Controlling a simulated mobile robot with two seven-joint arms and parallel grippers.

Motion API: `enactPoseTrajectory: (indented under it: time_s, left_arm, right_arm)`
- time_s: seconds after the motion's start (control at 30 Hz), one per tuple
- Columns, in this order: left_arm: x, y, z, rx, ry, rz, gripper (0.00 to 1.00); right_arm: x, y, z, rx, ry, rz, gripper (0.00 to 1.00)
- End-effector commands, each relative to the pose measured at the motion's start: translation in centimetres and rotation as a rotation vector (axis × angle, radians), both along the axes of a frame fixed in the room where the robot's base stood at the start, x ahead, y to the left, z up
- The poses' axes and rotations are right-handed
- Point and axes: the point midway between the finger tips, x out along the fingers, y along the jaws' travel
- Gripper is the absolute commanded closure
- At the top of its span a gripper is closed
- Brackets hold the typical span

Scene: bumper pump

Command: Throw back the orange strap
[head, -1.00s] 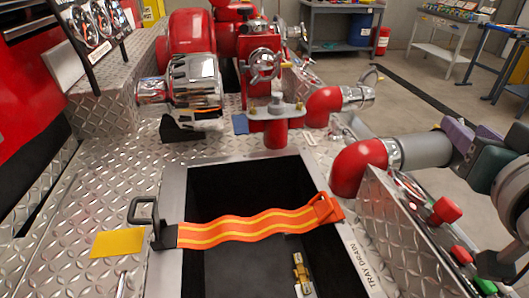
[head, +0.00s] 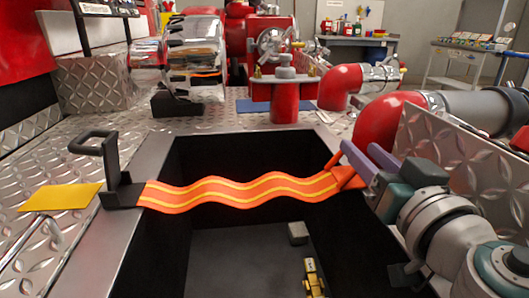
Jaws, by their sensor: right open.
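The orange strap (head: 240,190) with yellow stripes lies in waves across the open dark tray (head: 215,262). Its left end meets a black bracket with a loop handle (head: 104,162) on the tray's left rim. Its right end carries an orange tab (head: 343,176) at the right rim. My right gripper (head: 359,149) comes in from the right, its purple fingers apart, just beside and behind the orange tab. I cannot tell whether a finger touches the tab, and nothing shows held between them. My left gripper is out of view.
A yellow object (head: 315,278) and a small grey block (head: 298,233) lie on the tray floor. A yellow plate (head: 60,197) is on the left deck. Red pipes (head: 388,118) and a chrome cylinder (head: 194,58) stand behind. A diamond-plate panel (head: 450,150) rises behind my right arm.

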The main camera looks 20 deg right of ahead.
Motion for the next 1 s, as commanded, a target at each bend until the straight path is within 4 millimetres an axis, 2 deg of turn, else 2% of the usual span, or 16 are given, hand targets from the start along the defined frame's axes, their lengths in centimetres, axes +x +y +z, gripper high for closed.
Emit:
enactPoseTrajectory:
  time_s: [0.03, 0.1, 0.13, 0.17, 0.3, 0.5, 0.9, 1.0]
  left_arm:
    - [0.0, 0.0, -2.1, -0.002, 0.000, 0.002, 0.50]
    - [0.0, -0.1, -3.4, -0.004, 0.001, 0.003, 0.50]
    - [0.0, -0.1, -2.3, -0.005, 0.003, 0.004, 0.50]
    - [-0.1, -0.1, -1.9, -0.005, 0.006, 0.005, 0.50]
    - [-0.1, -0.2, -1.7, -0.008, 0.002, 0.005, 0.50]
    - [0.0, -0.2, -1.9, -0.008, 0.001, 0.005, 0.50]
    - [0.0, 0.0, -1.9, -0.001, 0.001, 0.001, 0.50]
    - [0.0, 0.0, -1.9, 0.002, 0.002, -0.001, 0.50]
  right_arm:
    - [0.0, 0.0, -2.4, -0.002, 0.003, 0.002, 0.56]
    - [0.0, 0.0, -4.1, -0.004, 0.002, 0.001, 0.56]
    - [0.9, -0.2, -2.8, -0.003, -0.003, -0.001, 0.56]
    - [1.6, -0.4, -2.5, -0.002, -0.005, -0.001, 0.56]
    - [4.2, -0.9, -2.6, -0.001, -0.003, -0.002, 0.56]
    - [6.6, -1.5, -2.7, 0.000, -0.001, 0.000, 0.56]
    - [7.3, -1.7, -2.7, 0.001, 0.000, -0.001, 0.56]
    - [7.3, -1.7, -2.7, 0.001, 0.000, 0.000, 0.66]
